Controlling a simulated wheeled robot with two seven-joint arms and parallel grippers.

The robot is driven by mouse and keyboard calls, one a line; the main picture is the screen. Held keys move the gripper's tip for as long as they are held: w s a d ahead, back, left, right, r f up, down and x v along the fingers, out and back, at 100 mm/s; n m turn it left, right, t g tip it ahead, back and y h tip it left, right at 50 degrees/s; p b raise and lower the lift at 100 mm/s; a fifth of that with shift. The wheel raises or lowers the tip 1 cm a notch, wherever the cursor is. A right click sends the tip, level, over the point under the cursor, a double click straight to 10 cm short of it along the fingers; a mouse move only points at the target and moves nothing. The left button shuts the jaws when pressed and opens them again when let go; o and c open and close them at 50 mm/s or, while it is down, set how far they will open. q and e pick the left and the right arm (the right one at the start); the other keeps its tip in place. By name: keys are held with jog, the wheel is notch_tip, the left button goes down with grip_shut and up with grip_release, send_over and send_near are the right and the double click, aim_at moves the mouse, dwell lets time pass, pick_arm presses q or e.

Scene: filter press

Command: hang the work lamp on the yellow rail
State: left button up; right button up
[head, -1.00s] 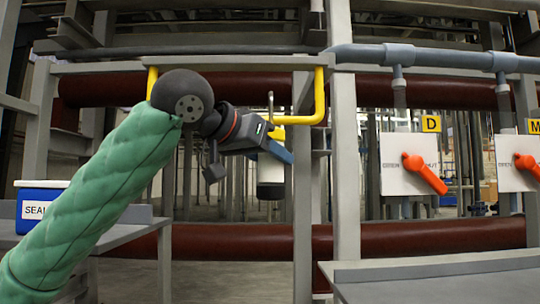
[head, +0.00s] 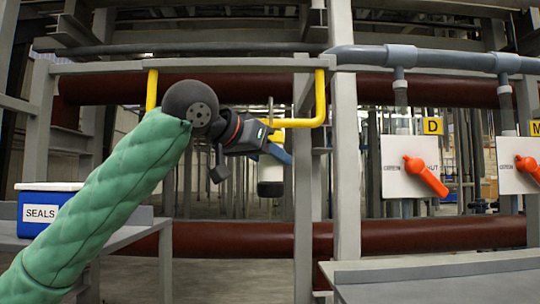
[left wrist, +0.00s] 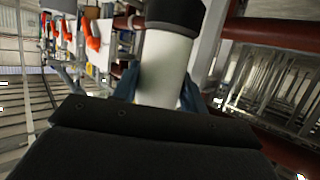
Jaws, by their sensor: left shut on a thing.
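The work lamp has a white cylinder body (head: 270,173) with a dark end, and a thin grey hook stands above it. My left gripper (head: 276,152) is shut on the lamp and holds it upright. In the left wrist view the white body (left wrist: 165,65) sits between the blue fingers, with a black end beyond. The yellow rail (head: 320,100) hangs below a grey beam, with a post at each end and a low bar. The hook is close to the low bar in the picture; I cannot tell whether it is over it. My gripper hides the bar's left part.
A grey upright (head: 345,180) stands right of the rail. White panels with orange handles (head: 425,175) are further right. A blue SEALS box (head: 42,212) is on the left bench, near my forearm. A grey worktop (head: 440,280) is at lower right.

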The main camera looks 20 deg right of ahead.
aim_at(261, 167)
pick_arm(q)
jog(key=shift+w+d, duration=0.1)
jog(key=shift+w, duration=0.3)
jog(key=shift+w+d+f, duration=0.1)
jog(key=shift+w+f, duration=0.1)
jog(key=shift+w, duration=0.15)
jog(key=shift+w+d+f, duration=0.1)
jog(key=shift+w+f, duration=0.15)
jog(key=shift+w, duration=0.05)
jog(key=shift+w+f, duration=0.2)
jog(key=shift+f, duration=0.2)
jog(key=shift+w+f+b, duration=0.1)
jog(key=shift+f+b, duration=0.2)
jog(key=shift+f, duration=0.2)
jog(key=o, duration=1)
jog(key=shift+o, duration=1.1)
jog(key=shift+s+a+b, duration=0.2)
jog(key=shift+a+b, duration=0.1)
jog(key=shift+b, duration=0.1)
jog(key=shift+b+v, duration=0.65)
jog(key=shift+v, duration=0.25)
jog(key=shift+b+v, duration=1.1)
jog(key=shift+v, duration=1.55)
pick_arm(e)
jog(key=w+a+r, duration=0.1)
jog(key=w+a, duration=0.2)
jog(key=w, duration=0.8)
jog(key=shift+t, duration=0.4)
